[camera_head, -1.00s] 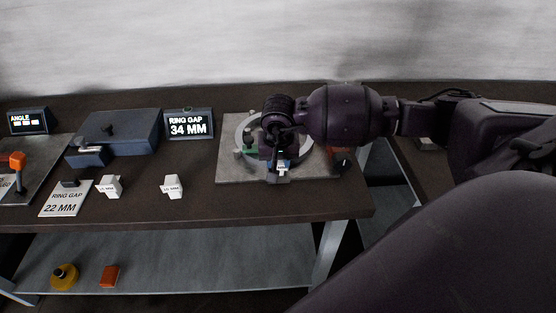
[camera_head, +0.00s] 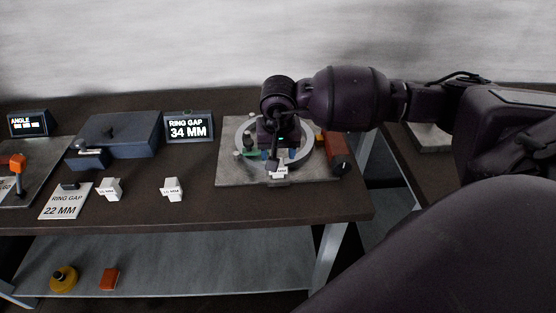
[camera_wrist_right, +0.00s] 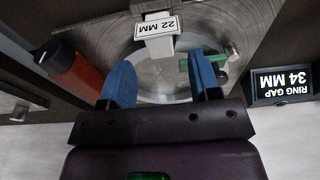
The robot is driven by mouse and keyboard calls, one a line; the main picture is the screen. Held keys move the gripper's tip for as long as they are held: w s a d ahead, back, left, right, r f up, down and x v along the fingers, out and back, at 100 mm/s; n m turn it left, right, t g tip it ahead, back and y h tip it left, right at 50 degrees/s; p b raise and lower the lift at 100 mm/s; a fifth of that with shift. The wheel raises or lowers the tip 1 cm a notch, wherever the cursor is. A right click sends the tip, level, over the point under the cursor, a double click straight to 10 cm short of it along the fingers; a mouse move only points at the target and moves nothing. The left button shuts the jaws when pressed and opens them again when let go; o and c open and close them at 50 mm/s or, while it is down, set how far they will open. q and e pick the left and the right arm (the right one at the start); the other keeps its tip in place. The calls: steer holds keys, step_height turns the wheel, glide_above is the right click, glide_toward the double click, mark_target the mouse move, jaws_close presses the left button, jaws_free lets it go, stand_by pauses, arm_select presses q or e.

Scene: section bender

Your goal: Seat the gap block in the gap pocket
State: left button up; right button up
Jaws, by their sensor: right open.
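The white gap block labelled 22 MM (camera_wrist_right: 158,28) stands at the near side of the metal ring (camera_wrist_right: 165,88), where the ring's gap is. It also shows in the head view (camera_head: 279,173). The pocket beneath it is hidden, so I cannot tell how deep it sits. My right gripper (camera_wrist_right: 165,75) is open, its two blue fingers apart with nothing between them. In the head view the gripper (camera_head: 272,158) is over the ring, just behind the block and apart from it. My left gripper is not in view.
Two more white blocks (camera_head: 111,189) (camera_head: 173,189) and a 22 MM card (camera_head: 65,201) stand left. A display (camera_head: 189,126) reads RING GAP 34 MM.

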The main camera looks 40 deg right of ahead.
step_height(320, 180, up, 7)
steer(key=shift+s+a+f, duration=0.15)
steer(key=shift+s+a, duration=0.1)
steer(key=shift+s, duration=0.2)
stand_by(0.3)
